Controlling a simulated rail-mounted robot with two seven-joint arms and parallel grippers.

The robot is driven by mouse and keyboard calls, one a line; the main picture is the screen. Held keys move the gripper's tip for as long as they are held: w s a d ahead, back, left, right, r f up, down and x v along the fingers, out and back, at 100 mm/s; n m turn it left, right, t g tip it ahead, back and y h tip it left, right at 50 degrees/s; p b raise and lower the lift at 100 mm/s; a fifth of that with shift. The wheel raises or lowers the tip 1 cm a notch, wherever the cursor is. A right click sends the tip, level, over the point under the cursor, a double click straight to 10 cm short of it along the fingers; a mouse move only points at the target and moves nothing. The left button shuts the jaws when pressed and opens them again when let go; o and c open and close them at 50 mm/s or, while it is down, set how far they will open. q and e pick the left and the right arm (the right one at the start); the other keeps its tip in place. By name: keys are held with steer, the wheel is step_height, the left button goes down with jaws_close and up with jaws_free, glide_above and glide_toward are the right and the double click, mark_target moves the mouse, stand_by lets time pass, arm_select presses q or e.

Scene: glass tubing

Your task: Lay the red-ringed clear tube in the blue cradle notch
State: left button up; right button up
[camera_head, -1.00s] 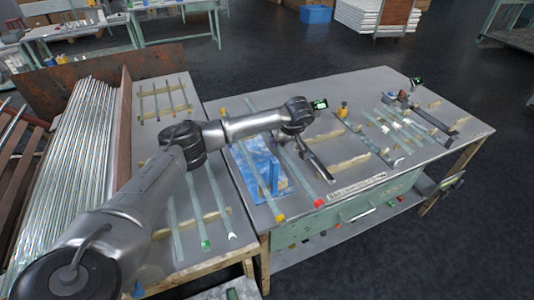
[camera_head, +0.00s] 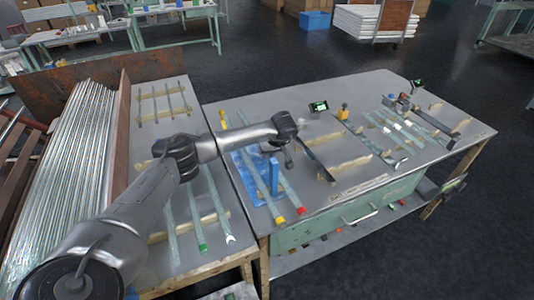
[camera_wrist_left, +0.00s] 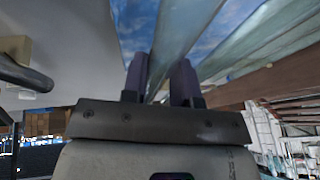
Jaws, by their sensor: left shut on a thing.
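The red-ringed clear tube (camera_head: 290,187) slants over the right side of the blue cradle (camera_head: 262,188), its red end toward the front edge of the table. My left gripper (camera_head: 288,158) is shut on it. In the left wrist view the tube (camera_wrist_left: 178,38) runs between the two fingers (camera_wrist_left: 160,85), with a mottled blue surface behind it. A yellow-ended tube (camera_head: 264,195) lies at the cradle, left of and close to the red-ringed one. I cannot tell whether the held tube touches the cradle; the arm hides part of it. My right gripper is not in view.
Green-ended (camera_head: 203,246) and white-ended (camera_head: 230,239) tubes lie on wooden strips on the left table. A dark bar (camera_head: 318,164) lies right of the gripper. More tubes (camera_head: 392,128) lie farther right. A small display (camera_head: 319,106) stands behind.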

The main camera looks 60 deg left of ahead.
arm_select(q)
steer(key=shift+f, duration=0.15)
steer(key=shift+f, duration=0.25)
steer(key=o, duration=0.9)
steer(key=shift+o, duration=0.2)
steer(key=shift+r, duration=0.5)
steer(key=p+v, duration=0.3)
steer(key=v, duration=0.9)
steer(key=shift+w, duration=0.1)
